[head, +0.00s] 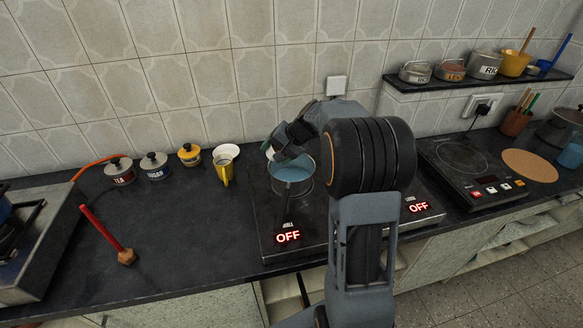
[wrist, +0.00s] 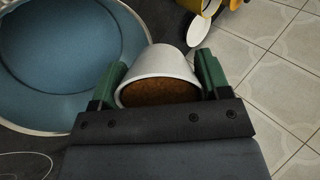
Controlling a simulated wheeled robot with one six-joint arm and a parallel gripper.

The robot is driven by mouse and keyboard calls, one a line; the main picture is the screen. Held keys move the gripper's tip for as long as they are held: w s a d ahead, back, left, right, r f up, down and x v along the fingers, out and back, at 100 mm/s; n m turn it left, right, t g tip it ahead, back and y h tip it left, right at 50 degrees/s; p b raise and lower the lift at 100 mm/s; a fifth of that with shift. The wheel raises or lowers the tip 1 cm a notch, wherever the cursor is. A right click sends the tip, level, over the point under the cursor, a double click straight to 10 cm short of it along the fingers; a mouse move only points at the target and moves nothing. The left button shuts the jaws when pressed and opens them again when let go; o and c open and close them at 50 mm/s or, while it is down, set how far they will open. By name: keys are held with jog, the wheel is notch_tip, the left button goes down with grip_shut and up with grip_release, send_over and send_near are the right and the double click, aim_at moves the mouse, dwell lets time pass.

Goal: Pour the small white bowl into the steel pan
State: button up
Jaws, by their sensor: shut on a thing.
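The small white bowl (wrist: 158,60) is held between the green fingers of my gripper (wrist: 162,68) in the wrist view. Brown, grainy contents show inside it. In the head view only a white edge of the bowl (head: 268,148) shows beside my gripper (head: 275,156), which hides the rest. The steel pan (head: 307,187) stands on the left part of the cooktop and holds blue liquid. In the wrist view the pan (wrist: 146,20) lies left of the bowl, whose edge overlaps the pan's rim in the picture. I cannot tell the bowl's exact tilt.
A yellow cup (head: 226,172) and a white bowl-like vessel (head: 232,149) stand left of the cooktop (head: 270,225), by several lidded canisters (head: 155,167). A red-handled tool (head: 100,228) is on the left counter. The tiled wall (head: 200,70) is close behind. The counter's front middle-left is clear.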

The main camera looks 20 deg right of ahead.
jog(key=shift+s+d+f+b, duration=0.15)
jog(key=shift+b, duration=0.7)
jog(key=shift+r+t+y+b, duration=0.3)
jog(key=shift+t+y+b, duration=0.6)
jog(key=shift+b, duration=1)
jog(key=shift+s+d+f+t+y+b, duration=0.15)
jog(key=shift+f+t+y+b, duration=0.45)
jog(key=shift+b, duration=1.65)
jog(key=shift+s+d+r+t+y+b, duration=0.1)
jog(key=shift+r+t+y+b, duration=0.5)
jog(key=shift+b, duration=0.75)
jog(key=shift+s+d+r+t+y+b, duration=0.1)
jog(key=shift+r+t+y+b, duration=0.35)
jog(key=shift+b, duration=0.45)
jog(key=shift+s+d+r+t+y+b, duration=0.1)
jog(key=shift+r+t+y+b, duration=0.3)
jog(key=shift+b, duration=0.45)
jog(key=shift+s+d+r+t+y+b, duration=0.2)
jog(key=shift+t+y+b, duration=0.5)
jog(key=shift+b, duration=1.45)
jog(key=shift+s+d+r+t+y+b, duration=0.15)
jog(key=shift+r+t+y+b, duration=0.4)
jog(key=shift+b, duration=0.35)
jog(key=shift+s+d+r+t+y+b, duration=0.1)
jog(key=shift+r+t+y+b, duration=0.25)
jog(key=shift+r+b, duration=0.4)
